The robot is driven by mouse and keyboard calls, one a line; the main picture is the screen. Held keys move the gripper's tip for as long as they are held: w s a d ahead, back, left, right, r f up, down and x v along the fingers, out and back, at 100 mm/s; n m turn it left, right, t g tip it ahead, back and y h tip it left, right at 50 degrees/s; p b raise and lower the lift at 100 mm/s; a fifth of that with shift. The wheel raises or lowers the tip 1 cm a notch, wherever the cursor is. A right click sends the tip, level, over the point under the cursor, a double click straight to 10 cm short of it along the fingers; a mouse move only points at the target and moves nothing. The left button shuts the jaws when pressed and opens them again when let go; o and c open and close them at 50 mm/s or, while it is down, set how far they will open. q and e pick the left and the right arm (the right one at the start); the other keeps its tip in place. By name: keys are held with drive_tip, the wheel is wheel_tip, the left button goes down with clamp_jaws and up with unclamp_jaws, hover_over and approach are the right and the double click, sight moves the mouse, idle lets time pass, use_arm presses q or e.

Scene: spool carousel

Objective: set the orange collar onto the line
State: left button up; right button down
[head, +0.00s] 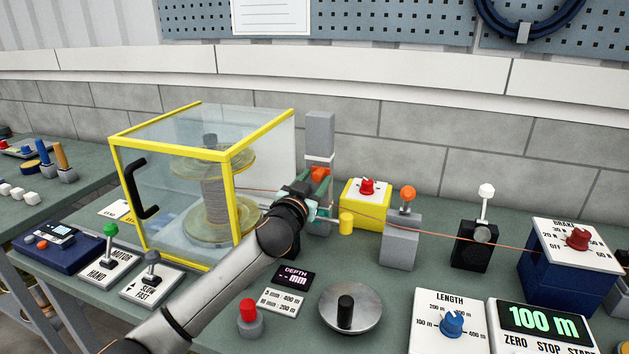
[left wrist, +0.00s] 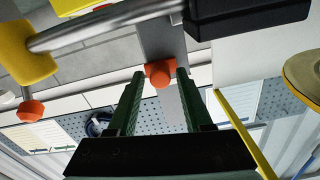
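A small orange piece (head: 320,174), which I take to be the collar, sits at a grey post (head: 320,132) right of the glazed spool case. The line (head: 460,239) is a thin copper-coloured strand running right from the spool (head: 214,196), past the post. My left gripper (head: 318,200) is at the post, just below the orange piece. In the left wrist view its two green fingers (left wrist: 160,78) are apart, with the orange piece (left wrist: 159,74) in the gap between their tips. I cannot tell whether they touch it. My right gripper is not in view.
The yellow-framed case (head: 232,190) stands close left of my gripper. A yellow box (head: 378,216) with a red knob, a grey block (head: 399,248) with an orange knob and a black block (head: 473,254) stand to the right. A round metal disc (head: 367,309) lies in front.

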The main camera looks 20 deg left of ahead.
use_arm(q)
clamp_jaws()
idle(1.1)
